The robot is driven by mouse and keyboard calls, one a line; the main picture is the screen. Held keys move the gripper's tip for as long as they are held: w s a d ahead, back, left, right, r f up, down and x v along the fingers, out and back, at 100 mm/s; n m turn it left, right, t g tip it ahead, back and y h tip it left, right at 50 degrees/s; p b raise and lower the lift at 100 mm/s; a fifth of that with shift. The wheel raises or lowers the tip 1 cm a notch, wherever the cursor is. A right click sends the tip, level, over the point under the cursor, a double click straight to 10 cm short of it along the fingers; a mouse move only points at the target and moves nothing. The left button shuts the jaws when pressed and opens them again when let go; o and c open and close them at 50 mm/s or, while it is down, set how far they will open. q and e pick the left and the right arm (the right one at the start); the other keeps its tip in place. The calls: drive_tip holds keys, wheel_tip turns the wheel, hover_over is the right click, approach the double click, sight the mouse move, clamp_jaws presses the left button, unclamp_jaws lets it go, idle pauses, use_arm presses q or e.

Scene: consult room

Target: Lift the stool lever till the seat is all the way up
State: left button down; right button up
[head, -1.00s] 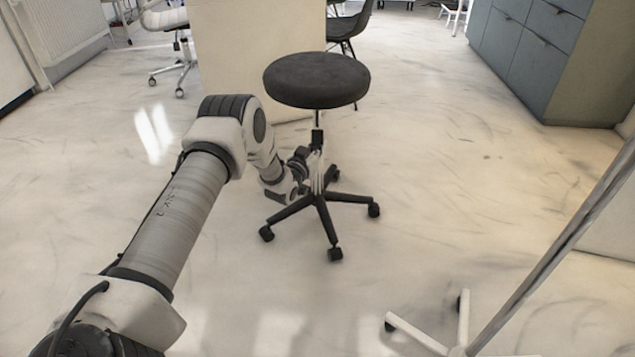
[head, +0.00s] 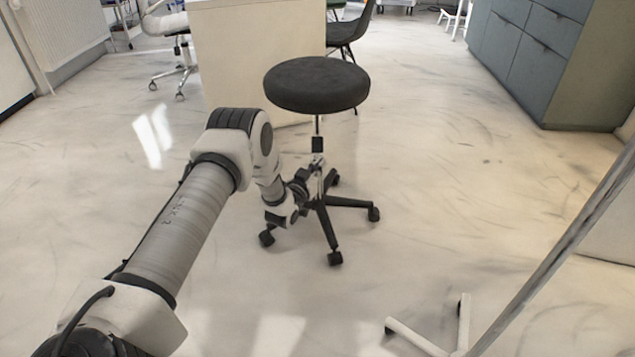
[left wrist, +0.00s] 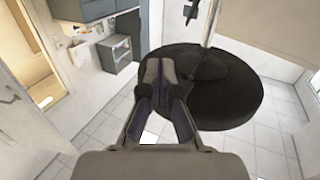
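The stool has a round black seat (head: 317,86), a thin column (head: 318,127) and a black base on castors (head: 330,228). It stands upright on the floor. My left gripper (head: 316,168) is beside the column, below the seat and above the base. In the left wrist view, its two fingers (left wrist: 158,68) come together at the tips and look shut, in front of the dark round seat (left wrist: 225,105). I cannot make out the lever in either view, nor whether the fingers touch it. My right gripper is not in view.
A light desk panel (head: 255,60) and a dark chair (head: 350,32) are behind the stool. Grey drawers (head: 540,50) stand at the back right. The floor around the stool is mostly clear.

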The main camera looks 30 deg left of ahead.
use_arm(q)
drive_tip(key=s+d+p, duration=0.1)
drive_tip(key=s, duration=0.1)
drive_tip(key=s+d+p, duration=0.1)
drive_tip(key=s+d, duration=0.1)
drive_tip(key=shift+s+d+p, duration=0.1)
drive_tip(key=shift+s+p, duration=0.15)
drive_tip(key=shift+p, duration=0.1)
idle(0.3)
